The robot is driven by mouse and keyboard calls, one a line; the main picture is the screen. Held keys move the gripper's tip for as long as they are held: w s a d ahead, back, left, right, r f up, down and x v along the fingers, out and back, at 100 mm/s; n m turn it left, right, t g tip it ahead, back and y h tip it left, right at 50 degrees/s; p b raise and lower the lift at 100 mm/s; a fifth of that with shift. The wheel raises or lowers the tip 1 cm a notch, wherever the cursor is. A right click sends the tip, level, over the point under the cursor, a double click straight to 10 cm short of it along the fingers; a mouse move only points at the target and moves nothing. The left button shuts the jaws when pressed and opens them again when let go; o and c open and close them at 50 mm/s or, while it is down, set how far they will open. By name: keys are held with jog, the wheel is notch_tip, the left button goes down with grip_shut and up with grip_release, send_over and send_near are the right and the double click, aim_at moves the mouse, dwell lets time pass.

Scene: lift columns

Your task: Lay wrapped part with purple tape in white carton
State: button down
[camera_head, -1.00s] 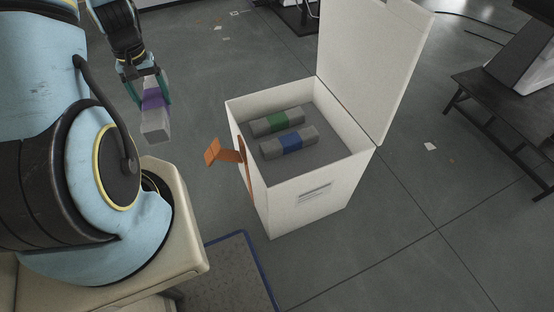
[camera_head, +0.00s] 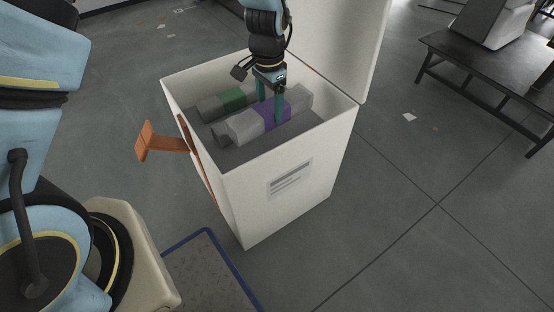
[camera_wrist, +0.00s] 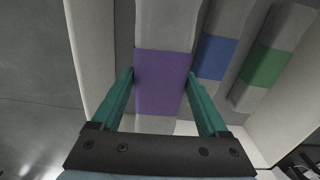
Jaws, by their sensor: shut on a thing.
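My gripper (camera_head: 270,108) is shut on the wrapped part with purple tape (camera_head: 243,128), one finger on each side of the purple band. In the wrist view the purple band (camera_wrist: 161,82) lies between the green fingers (camera_wrist: 161,95). The part is over the open white carton (camera_head: 232,215), at or just below rim height. I cannot tell if it touches anything beneath it. The green-taped part (camera_head: 232,97) lies in the carton. The blue-taped part shows beside the purple one in the wrist view (camera_wrist: 216,58); the held part mostly hides it in the head view.
The carton's lid (camera_head: 345,40) stands open at the back. An orange flap (camera_head: 158,142) sticks out on the carton's left side. A dark bench (camera_head: 490,75) is at the right. A blue-edged mat (camera_head: 212,268) lies in front.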

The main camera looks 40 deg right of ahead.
jog(key=shift+s+d+f+m+b, duration=0.3)
jog(key=shift+s+d+f, duration=0.3)
jog(key=shift+s+f, duration=0.25)
notch_tip(320, 180, down, 5)
jog(key=shift+f+b, duration=0.1)
jog(key=shift+b, duration=0.4)
jog(key=shift+f+b, duration=0.45)
jog(key=shift+f, duration=1.45)
jog(key=shift+f, duration=0.15)
grip_release()
notch_tip(320, 180, up, 12)
jog(key=p, duration=0.2)
jog(key=shift+p, duration=0.4)
